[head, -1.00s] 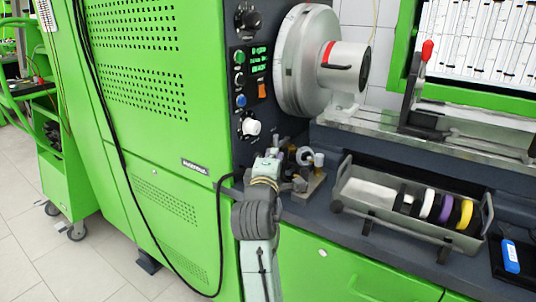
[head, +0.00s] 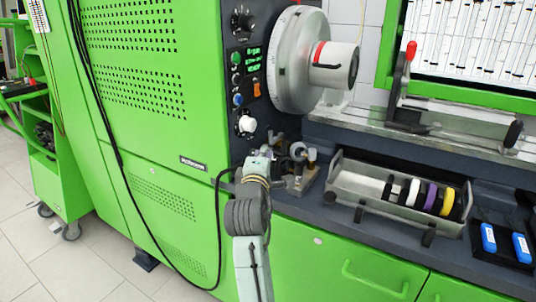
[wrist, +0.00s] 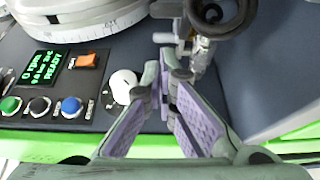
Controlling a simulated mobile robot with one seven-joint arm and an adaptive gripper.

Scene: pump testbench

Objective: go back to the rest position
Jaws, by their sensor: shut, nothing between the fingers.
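My arm (head: 247,214) rises from the bottom centre of the head view and reaches towards the front corner of the green test bench. In that view my gripper cannot be made out. In the wrist view my gripper (wrist: 167,82) has its two fingers together with nothing between them. The fingertips show close to the right of a white knob (wrist: 124,80) on the dark control panel; I cannot tell whether they touch it. The panel also carries a lit green display (wrist: 45,68), an orange switch (wrist: 88,60) and a blue button (wrist: 71,107).
Metal fittings (head: 297,172) stand on the dark bench top just beyond my arm. A grey tray (head: 352,190) with coloured rings lies right of them. Blue-labelled items (head: 488,238) lie farther right. A large metal disc (head: 294,60) overhangs the bench. A green cart (head: 65,175) stands left; floor is clear beside it.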

